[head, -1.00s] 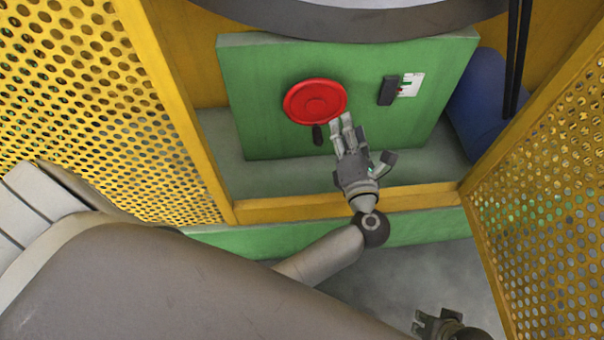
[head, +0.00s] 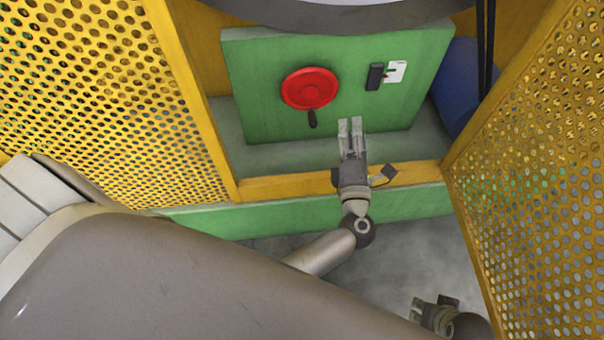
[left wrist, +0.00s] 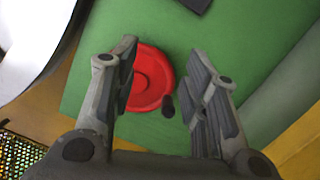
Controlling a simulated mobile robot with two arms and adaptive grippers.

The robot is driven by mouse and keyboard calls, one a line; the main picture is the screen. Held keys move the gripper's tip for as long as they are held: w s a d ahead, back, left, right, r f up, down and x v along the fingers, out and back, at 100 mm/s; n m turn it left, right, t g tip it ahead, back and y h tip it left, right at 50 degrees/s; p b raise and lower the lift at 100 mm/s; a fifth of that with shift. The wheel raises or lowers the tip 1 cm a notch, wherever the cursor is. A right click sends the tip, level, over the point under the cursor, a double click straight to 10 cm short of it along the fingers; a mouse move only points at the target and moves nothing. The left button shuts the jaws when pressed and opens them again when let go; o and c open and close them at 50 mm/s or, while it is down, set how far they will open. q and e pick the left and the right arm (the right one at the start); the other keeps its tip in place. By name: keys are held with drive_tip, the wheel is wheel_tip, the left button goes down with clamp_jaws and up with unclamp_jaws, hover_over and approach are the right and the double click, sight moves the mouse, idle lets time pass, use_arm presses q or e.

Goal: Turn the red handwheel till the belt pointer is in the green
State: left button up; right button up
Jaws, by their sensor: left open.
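The red handwheel (head: 309,89) sits on the green panel (head: 270,60), with its dark crank handle (head: 312,118) hanging at its lower edge. The belt gauge (head: 395,72) is a small white plate with green and red marks, right of the wheel beside a dark block; its pointer is too small to read. My left gripper (head: 350,122) is open and empty, apart from the wheel, below and right of it. In the left wrist view the wheel (left wrist: 150,78) and its handle (left wrist: 168,106) show beyond and between the open fingers (left wrist: 160,90). My right gripper (head: 434,308) is at the bottom right, its fingers unclear.
Yellow perforated guards stand at the left (head: 110,90) and right (head: 540,170). A yellow rail (head: 290,186) crosses below the panel. A blue cylinder (head: 455,85) and dark vertical rods (head: 486,45) are at the right. A large grey round part (head: 340,12) is above.

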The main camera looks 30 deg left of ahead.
use_arm(q)
drive_tip(key=s+f+m+g+h+p, duration=0.4)
drive_tip(key=s+f+m+h+p, duration=0.1)
drive_tip(key=s+m+p, duration=0.6)
drive_tip(key=s+a+f+m+g+h+p, duration=0.1)
drive_tip(key=s+f+m+g+h+p, duration=0.4)
drive_tip(key=s+m+p, duration=0.7)
wheel_tip(320, 180, down, 2)
drive_tip(key=m+p, duration=0.1)
drive_tip(key=p, duration=0.3)
drive_tip(key=shift+p, duration=0.3)
drive_tip(key=shift+a, duration=0.1)
